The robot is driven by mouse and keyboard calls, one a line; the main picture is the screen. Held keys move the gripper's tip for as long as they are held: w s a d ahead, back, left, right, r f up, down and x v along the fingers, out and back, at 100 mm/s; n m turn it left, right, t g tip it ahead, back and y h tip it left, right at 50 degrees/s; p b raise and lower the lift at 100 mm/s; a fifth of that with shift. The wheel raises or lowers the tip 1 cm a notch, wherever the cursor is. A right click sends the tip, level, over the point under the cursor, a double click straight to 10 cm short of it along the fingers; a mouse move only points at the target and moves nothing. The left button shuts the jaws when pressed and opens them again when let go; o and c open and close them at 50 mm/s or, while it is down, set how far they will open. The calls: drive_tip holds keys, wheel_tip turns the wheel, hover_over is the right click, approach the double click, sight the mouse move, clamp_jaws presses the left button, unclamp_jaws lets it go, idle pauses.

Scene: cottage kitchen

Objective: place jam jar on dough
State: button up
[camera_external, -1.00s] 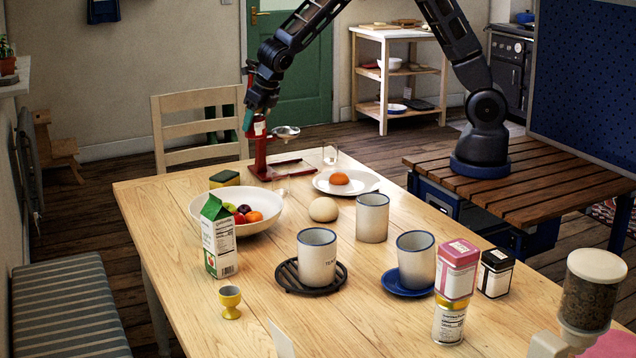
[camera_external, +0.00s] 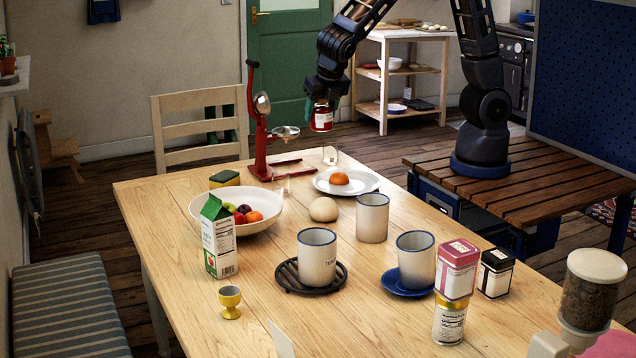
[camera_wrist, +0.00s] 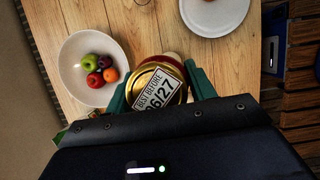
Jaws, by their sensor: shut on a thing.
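My gripper (camera_external: 322,103) is shut on the jam jar (camera_external: 321,120), a small jar with red contents and a pale label. It holds the jar upright in the air above the far end of the table. In the wrist view the jar's gold lid (camera_wrist: 150,72), with a "best before" label, sits between the green fingers of my gripper (camera_wrist: 158,92). The dough (camera_external: 323,209) is a pale round ball on the table, nearer the external camera and lower than the jar. I cannot make the dough out for certain in the wrist view, where the jar blocks part of the table.
A fruit bowl (camera_external: 262,228) stands left of the dough and a plate (camera_external: 365,183) with an orange lies behind it. A mug (camera_external: 372,218) stands close on its right. A red press (camera_external: 262,150) rises at the far edge. Bare wood lies around the dough.

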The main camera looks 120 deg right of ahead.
drive_tip(key=shift+s+a, duration=0.2)
drive_tip(key=shift+s, duration=0.05)
drive_tip(key=shift+f, duration=0.2)
hover_over(324, 198)
wheel_tip(324, 198, down, 19)
drive_tip(key=shift+a+f, duration=0.1)
drive_tip(key=shift+f, duration=0.1)
drive_tip(key=shift+f, duration=0.1)
drive_tip(key=o, duration=1.2)
